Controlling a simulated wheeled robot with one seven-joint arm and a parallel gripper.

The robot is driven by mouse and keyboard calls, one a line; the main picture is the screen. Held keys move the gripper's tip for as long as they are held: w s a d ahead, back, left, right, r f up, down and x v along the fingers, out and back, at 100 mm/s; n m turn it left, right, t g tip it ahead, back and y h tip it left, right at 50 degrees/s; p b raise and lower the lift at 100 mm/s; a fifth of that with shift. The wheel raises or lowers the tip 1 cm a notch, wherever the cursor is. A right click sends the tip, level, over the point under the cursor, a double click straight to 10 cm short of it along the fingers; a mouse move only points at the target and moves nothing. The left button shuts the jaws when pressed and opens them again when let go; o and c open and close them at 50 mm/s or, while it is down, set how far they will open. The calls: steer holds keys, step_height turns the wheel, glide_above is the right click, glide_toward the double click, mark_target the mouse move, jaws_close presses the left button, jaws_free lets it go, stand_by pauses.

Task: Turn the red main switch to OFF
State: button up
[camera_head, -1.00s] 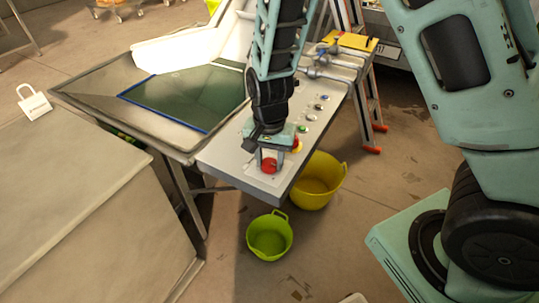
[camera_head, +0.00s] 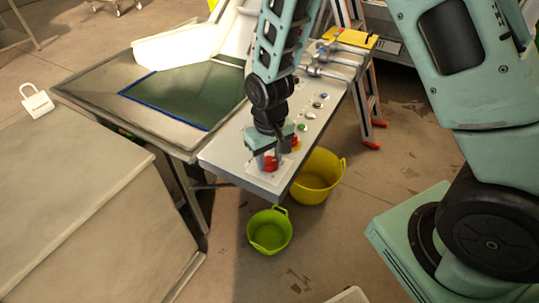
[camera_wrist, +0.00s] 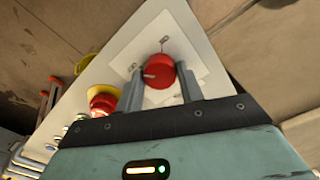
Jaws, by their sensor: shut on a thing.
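The red main switch (camera_wrist: 160,72) is a round knob on a pale square plate (camera_wrist: 190,48) at the near end of the grey control panel (camera_head: 225,160). A pale pointer mark on the knob faces left in the wrist view. Small labels sit above and to the left of the knob, too small to read. My gripper (camera_wrist: 162,82) has a finger on either side of the knob and is shut on it. In the head view the switch (camera_head: 271,163) shows between the fingers of my gripper (camera_head: 267,162), partly covered.
A red mushroom button on a yellow base (camera_wrist: 103,98) stands close beside my gripper. Several small buttons (camera_head: 311,115) continue along the panel. A yellow tub (camera_head: 317,180) and a green bucket (camera_head: 270,232) stand on the floor below. A ladder (camera_head: 372,100) stands behind.

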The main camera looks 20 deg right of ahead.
mark_target(270, 161)
steer(key=shift+n, duration=0.5)
steer(key=o, duration=1)
steer(key=shift+r, duration=0.1)
step_height(270, 161, up, 17)
steer(key=shift+r+p, duration=0.15)
steer(key=shift+p, duration=0.25)
